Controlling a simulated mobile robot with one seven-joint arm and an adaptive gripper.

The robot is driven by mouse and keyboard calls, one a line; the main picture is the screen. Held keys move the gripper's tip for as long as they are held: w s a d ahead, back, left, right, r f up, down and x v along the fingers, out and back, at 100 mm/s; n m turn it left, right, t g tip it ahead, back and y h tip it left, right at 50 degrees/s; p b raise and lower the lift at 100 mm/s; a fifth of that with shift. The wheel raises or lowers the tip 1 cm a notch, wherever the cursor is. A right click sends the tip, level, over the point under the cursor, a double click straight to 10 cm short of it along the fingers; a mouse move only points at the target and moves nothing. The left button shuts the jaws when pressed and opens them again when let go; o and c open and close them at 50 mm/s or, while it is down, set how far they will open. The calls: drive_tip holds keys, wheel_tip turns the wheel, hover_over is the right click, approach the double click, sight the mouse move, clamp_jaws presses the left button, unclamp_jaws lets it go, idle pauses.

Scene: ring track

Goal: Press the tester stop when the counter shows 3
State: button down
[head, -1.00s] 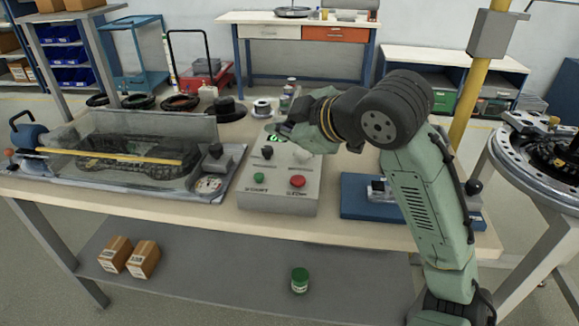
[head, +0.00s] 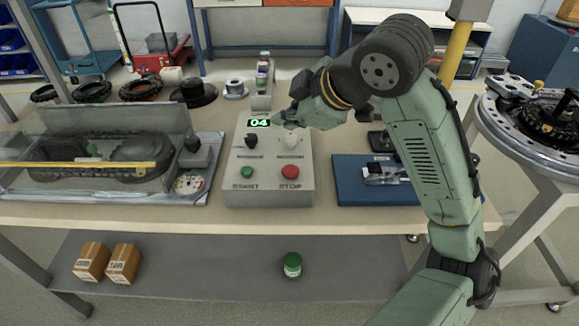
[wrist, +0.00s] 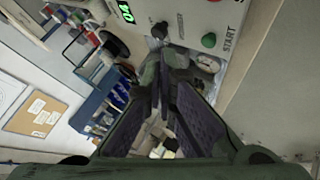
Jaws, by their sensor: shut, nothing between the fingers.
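The grey tester box (head: 266,165) stands on the bench with a lit green display (head: 259,123) reading 04. On its sloped face are a green START button (head: 247,172), a red STOP button (head: 290,172), a black knob (head: 251,141) and a pale knob (head: 291,138). My gripper (head: 285,119) is above the box's upper right, just right of the display and apart from both buttons. In the wrist view, its fingers (wrist: 165,72) are together and empty. The green button (wrist: 208,40) shows there, with the display (wrist: 118,17) and part of the red button cut off at the top.
A clear-lidded case (head: 100,160) with a gauge stands left of the box. A blue tray (head: 350,190) with metal parts lies right of it, beneath my arm. Spools and black rings line the bench's back. A round flanged machine (head: 530,115) stands at the right.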

sight(288, 171)
drive_tip(key=shift+f, duration=0.1)
wheel_tip(288, 171, down, 9)
drive_tip(key=b, duration=0.7)
drive_tip(key=shift+r, duration=0.2)
idle(0.9)
drive_tip(key=shift+f+b, duration=0.85)
drive_tip(key=shift+f, duration=0.15)
idle(0.6)
drive_tip(key=shift+r, duration=0.1)
drive_tip(key=shift+r+p, duration=0.9)
drive_tip(key=shift+r, duration=0.1)
